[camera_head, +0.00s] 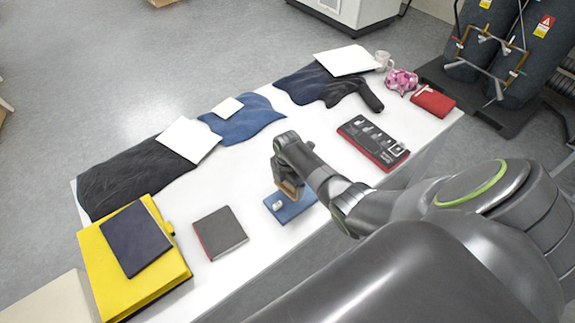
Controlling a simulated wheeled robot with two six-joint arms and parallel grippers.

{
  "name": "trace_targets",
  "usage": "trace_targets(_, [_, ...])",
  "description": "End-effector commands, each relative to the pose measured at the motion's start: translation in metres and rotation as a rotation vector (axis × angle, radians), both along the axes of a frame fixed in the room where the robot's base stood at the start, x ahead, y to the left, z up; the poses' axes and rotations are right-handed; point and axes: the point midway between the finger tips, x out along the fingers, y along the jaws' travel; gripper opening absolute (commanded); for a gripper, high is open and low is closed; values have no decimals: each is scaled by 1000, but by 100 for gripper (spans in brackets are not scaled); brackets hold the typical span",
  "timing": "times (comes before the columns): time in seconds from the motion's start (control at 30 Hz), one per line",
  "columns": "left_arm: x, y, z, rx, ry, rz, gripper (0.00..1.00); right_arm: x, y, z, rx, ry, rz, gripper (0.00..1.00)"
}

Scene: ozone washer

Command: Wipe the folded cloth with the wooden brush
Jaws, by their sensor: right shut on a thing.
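My right gripper (286,170) reaches over the near side of the white table and points down. It is shut on a small brown wooden piece (291,188), which looks like the wooden brush; my gripper hides most of it. The brush is just above or on a flat blue item (287,211) with a pale mark; I cannot tell if they touch. Cloths lie along the far side: a black one (125,178), a blue one (245,121) and a dark navy one (310,84). I cannot tell which is the folded cloth. My left gripper is not in view.
On the white table (255,170) are a yellow folder (165,262) with a dark book (135,238), a grey notebook (219,232), a black-and-red box (373,142), a red pouch (432,101), a pink patterned item (402,80) and a glass mug (383,60).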

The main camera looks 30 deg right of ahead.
Motion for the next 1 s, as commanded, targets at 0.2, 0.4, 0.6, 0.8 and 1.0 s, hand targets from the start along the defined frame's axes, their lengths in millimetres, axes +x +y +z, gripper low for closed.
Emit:
trace_targets(0.2, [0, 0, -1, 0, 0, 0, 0, 0, 0, 2, 0, -1, 0, 76])
trace_targets(0.4, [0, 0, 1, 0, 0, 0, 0, 1, 0, 20, 0, -3, 1, 76])
trace_targets(0.6, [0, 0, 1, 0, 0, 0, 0, 0, 0, 29, -1, 1, -1, 76])
trace_targets(0.8, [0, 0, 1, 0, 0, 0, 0, 0, 0, 29, 0, 1, 0, 76])
trace_targets(1.0, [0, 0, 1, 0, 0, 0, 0, 0, 0, 29, 0, 0, 0, 76])
